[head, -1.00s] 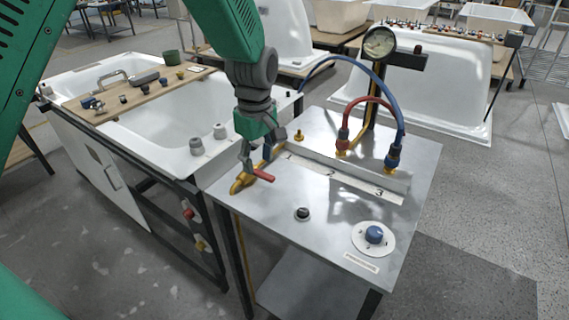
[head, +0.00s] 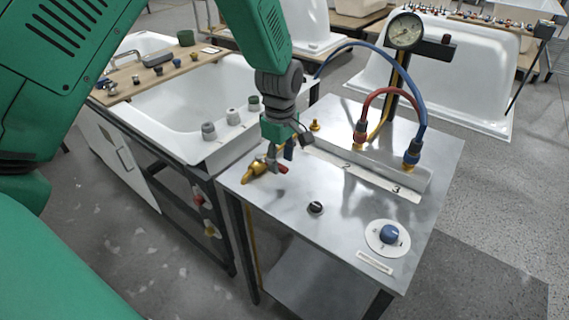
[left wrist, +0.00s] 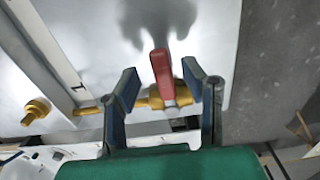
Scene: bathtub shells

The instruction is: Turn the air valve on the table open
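The air valve is a brass fitting (head: 253,172) with a red lever handle (head: 283,169), at the left edge of the metal table (head: 345,225). My left gripper (head: 281,154) is right at the valve from above. In the left wrist view its two dark fingers (left wrist: 166,90) are apart, one on each side of the red handle (left wrist: 161,70) and the brass body (left wrist: 180,96). A gap shows between each finger and the handle. The gripper is open and holds nothing. My right gripper is not in view.
A dial gauge (head: 405,31) stands on a post behind red (head: 376,92) and blue (head: 402,72) hoses. A black knob (head: 316,208) and a blue knob (head: 389,234) sit on the clear front of the table. A white tub (head: 185,105) stands close on the left.

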